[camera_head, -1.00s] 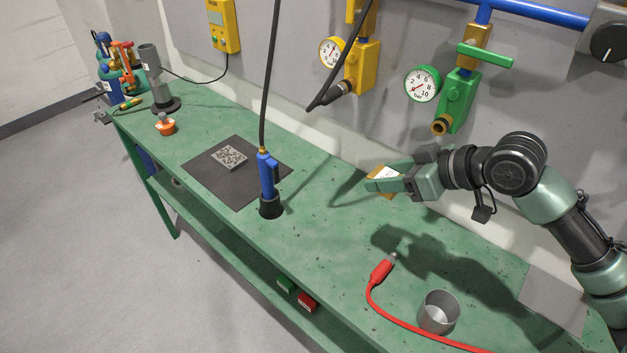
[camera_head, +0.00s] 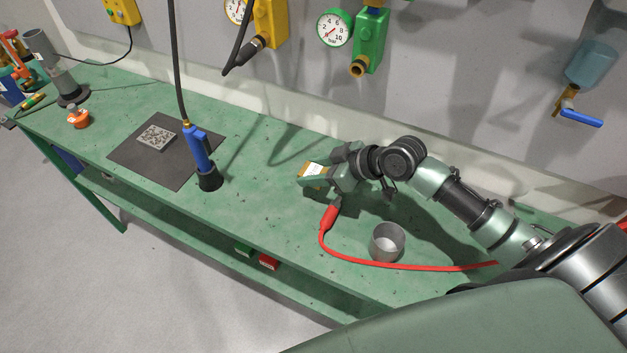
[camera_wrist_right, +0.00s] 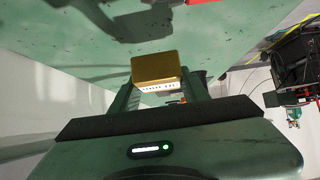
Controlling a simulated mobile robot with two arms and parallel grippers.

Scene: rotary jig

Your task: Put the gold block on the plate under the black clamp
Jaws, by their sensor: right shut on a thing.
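My right gripper (camera_head: 311,176) is shut on the gold block (camera_head: 314,168), which has a white label on its face. It holds the block above the green bench, behind the red plug. In the right wrist view the gold block (camera_wrist_right: 157,67) sits between the fingertips. A jig with orange and blue clamp parts (camera_head: 14,52) stands at the far left end of the bench, partly cut off by the picture edge. I cannot pick out the black clamp or the plate under it. My left gripper is not in view.
A blue tool (camera_head: 199,150) on a black cable stands in a holder beside a dark mat (camera_head: 130,152) with a patterned grey square (camera_head: 157,137). A metal cup (camera_head: 388,243) and red cable (camera_head: 420,267) lie nearer. A grey cylinder (camera_head: 62,78) and orange item (camera_head: 79,118) are left.

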